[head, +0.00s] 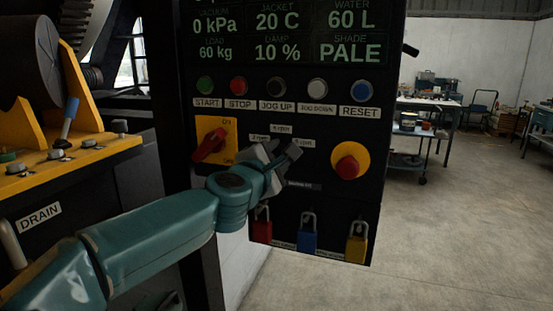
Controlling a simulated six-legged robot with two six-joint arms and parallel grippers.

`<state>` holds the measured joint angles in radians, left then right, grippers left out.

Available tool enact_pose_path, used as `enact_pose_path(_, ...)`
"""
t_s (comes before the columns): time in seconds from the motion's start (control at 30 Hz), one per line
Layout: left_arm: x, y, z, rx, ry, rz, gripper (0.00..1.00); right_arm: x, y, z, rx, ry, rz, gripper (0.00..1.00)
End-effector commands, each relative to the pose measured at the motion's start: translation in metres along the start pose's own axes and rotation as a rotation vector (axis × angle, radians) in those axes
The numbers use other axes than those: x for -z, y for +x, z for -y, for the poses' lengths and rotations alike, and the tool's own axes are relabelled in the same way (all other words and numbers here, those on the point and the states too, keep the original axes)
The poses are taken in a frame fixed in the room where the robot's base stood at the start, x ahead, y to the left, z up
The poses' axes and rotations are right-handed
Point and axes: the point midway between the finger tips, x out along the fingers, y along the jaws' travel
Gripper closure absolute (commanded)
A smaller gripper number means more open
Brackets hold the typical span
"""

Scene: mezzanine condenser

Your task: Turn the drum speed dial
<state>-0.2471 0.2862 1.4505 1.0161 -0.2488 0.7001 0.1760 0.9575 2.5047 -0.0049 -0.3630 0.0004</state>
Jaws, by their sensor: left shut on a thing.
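The black control panel (353,113) fills the middle of the head view. My left gripper (284,153) is at the panel, between the red rotary switch and the red mushroom button. It is shut on the drum speed dial, which its fingers and wrist hide. Small labels show around that spot, one reading 4 rpm (281,128) above the fingers. My right gripper is not in view.
The red switch on a yellow plate (229,124) is left of my gripper; the red mushroom button (348,167) is right. Push buttons run above. Red, blue (307,241) and yellow padlocks hang below. Open floor (455,230) lies right.

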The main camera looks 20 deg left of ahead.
Motion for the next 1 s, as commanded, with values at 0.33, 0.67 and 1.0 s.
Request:
enact_pose_path(0.33,0.002,0.001,0.004,0.008,-0.014,-0.003,0.87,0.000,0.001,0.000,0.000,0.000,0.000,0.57)
enact_pose_path(0.67,0.001,0.001,0.003,0.006,-0.012,-0.002,0.31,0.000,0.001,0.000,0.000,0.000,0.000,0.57)
enact_pose_path(1.0,0.000,-0.016,0.002,0.002,-0.012,0.001,0.31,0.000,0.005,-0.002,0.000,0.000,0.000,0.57)
